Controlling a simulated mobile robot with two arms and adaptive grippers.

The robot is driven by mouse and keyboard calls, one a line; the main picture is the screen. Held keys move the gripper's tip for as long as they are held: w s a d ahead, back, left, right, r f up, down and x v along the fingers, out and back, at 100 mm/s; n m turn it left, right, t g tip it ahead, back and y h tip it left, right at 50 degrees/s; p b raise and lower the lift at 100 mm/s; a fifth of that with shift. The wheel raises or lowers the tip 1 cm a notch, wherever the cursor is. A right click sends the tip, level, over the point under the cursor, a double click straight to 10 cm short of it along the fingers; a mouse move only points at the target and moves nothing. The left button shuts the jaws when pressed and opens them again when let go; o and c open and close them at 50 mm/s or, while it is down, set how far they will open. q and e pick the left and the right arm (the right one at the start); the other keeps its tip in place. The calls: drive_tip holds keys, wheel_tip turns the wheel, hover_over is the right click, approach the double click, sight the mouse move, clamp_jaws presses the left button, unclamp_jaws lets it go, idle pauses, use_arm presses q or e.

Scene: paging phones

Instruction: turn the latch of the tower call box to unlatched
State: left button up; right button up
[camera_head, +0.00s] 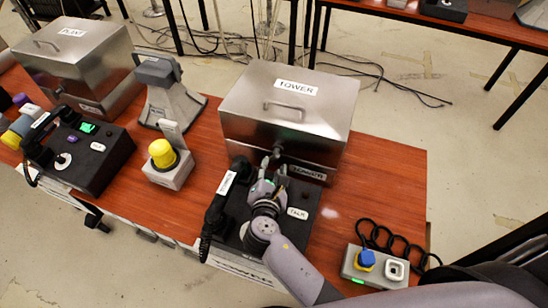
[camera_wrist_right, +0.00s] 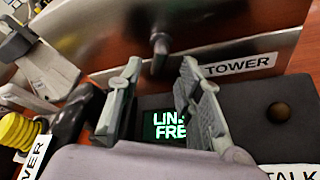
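The tower call box (camera_head: 245,122) is a shiny metal box with a TOWER label and a handle on its closed lid. Its latch (camera_head: 278,150) is a small dark knob low on the front face; in the right wrist view the latch (camera_wrist_right: 160,42) points down, just beyond my fingertips. My right gripper (camera_head: 272,162) is over the tower phone, in front of the box. In the right wrist view my right gripper (camera_wrist_right: 159,68) is open, its two fingers apart with nothing between them. My left gripper is not in view.
The black tower phone (camera_head: 305,190) has a handset (camera_head: 217,203) on its left and a screen reading LINE FREE, partly hidden. A yellow-button unit (camera_head: 168,170) and the plant box (camera_head: 95,65) stand left.

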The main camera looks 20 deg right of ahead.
sight(274, 160)
drive_tip(key=shift+x, duration=2.15)
clamp_jaws()
